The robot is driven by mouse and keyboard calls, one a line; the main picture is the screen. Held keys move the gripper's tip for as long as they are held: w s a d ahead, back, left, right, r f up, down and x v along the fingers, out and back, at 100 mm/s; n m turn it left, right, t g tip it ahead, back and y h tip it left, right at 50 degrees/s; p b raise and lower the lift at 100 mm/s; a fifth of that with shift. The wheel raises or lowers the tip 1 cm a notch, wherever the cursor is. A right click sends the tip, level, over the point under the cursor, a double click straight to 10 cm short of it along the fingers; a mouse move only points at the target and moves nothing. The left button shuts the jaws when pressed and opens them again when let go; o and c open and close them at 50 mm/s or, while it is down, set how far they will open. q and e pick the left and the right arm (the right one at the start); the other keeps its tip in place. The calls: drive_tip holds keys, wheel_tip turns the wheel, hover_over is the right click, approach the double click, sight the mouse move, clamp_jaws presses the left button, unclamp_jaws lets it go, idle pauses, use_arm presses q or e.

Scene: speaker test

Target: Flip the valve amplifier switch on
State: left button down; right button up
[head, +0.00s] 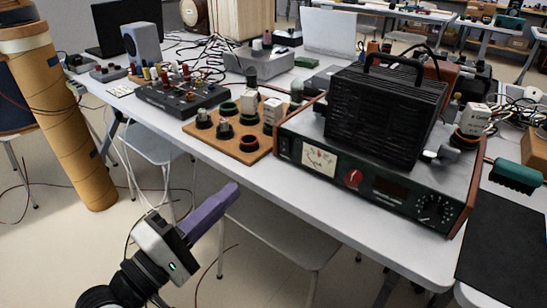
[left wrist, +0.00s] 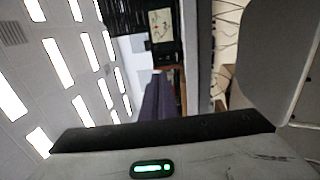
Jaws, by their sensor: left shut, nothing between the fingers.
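The valve amplifier (head: 400,190) stands at the front edge of the white table, with a dark front panel, a pale meter (head: 320,158), a red knob (head: 353,178) and a black dial at its right end. A small dark part (head: 286,146) sits left of the meter; I cannot tell whether it is the switch, or its position. My left gripper (head: 230,192) has purple fingers, shut and empty, in front of the table edge, left of the amplifier and apart from it. In the left wrist view the fingers (left wrist: 158,100) point toward the meter panel (left wrist: 161,25). My right gripper is not in view.
A black caged block (head: 385,115) with a handle sits on the amplifier. A wooden board (head: 222,142) with black round parts lies left of it, and a mixer (head: 180,95) farther left. A cardboard tube (head: 65,120) stands at left. A chair (head: 275,232) is under the table.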

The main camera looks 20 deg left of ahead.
sight(284, 140)
use_arm(q)
drive_tip(key=x, duration=1.3)
drive_tip(key=shift+w+f+b, duration=0.1)
drive_tip(key=shift+w+b, duration=0.05)
drive_tip(key=shift+b, duration=0.25)
drive_tip(key=shift+w+d, duration=0.15)
drive_tip(key=shift+w, duration=0.2)
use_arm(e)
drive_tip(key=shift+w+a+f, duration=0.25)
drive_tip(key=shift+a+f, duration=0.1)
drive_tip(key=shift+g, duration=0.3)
